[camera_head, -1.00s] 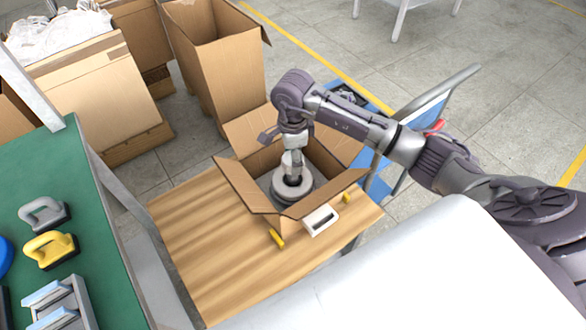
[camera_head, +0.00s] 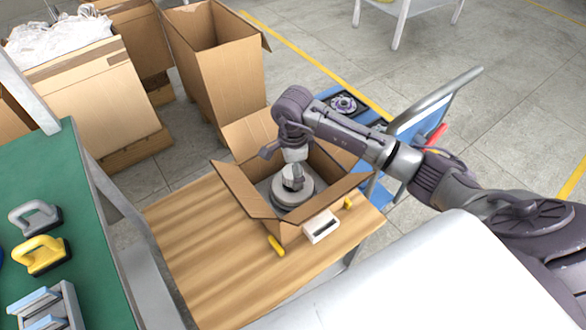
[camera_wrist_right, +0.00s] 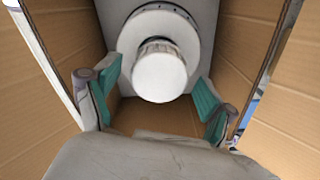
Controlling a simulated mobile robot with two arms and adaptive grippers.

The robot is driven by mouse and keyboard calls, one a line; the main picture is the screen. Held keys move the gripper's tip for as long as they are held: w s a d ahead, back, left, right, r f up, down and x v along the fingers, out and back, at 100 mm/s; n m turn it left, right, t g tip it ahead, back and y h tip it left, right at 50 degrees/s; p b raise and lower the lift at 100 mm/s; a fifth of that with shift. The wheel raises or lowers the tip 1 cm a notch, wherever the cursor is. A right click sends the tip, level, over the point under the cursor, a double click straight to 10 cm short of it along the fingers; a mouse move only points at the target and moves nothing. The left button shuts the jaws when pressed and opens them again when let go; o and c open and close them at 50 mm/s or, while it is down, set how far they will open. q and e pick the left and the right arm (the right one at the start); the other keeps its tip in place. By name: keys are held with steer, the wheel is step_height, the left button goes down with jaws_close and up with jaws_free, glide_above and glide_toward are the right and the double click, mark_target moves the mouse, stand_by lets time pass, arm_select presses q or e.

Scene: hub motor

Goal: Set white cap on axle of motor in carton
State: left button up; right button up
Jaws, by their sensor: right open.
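The open-topped carton (camera_head: 241,191) stands on the wooden table, with the grey motor (camera_head: 282,193) inside it. The motor's pale round body (camera_wrist_right: 122,42) is also in the right wrist view. The white cap (camera_wrist_right: 160,75) sits at the motor's centre, with a dark ribbed ring behind it. The axle itself is hidden, so I cannot tell how fully the cap sits on it. My right gripper (camera_wrist_right: 160,92) is open, its green-padded fingers on either side of the cap with gaps between. In the head view the right gripper (camera_head: 295,164) reaches down into the carton. My left gripper is not in view.
The carton's walls and raised flaps (camera_head: 249,129) surround my right gripper closely. A white box-like part (camera_head: 321,226) and yellow handles (camera_head: 276,245) are at the carton's front. The wooden table (camera_head: 195,240) is clear to the left. A blue cart (camera_head: 372,192) stands behind.

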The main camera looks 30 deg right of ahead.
step_height(320, 180, up, 12)
steer(key=p, duration=0.8)
steer(key=shift+r, duration=0.2)
